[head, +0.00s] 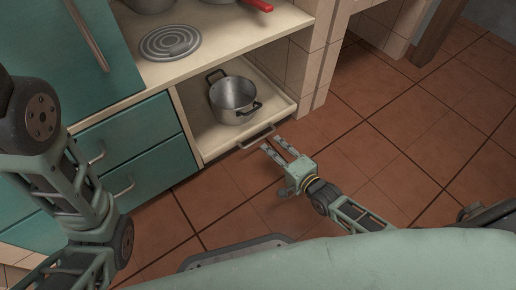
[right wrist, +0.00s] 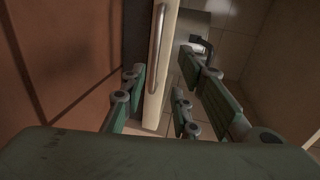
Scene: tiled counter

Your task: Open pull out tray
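The pull-out tray (head: 213,143) is a cream shelf in the open bay under the counter. A steel pot (head: 232,96) with dark handles stands on it. The tray's metal bar handle (head: 257,137) is on its front edge. My right gripper (head: 272,143) is just in front of the handle, fingers apart and pointing at it. In the right wrist view the handle (right wrist: 157,45) and the cream tray front (right wrist: 168,70) lie between the spread fingers (right wrist: 160,88); I see no clear contact. My left arm shows at the left, but its gripper is out of view.
Teal drawers (head: 137,157) with bar handles are left of the bay. A tiled pillar (head: 318,75) bounds it on the right. A round grey trivet (head: 170,42) and a red-handled pan (head: 258,5) sit above. The terracotta floor (head: 405,135) to the right is clear.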

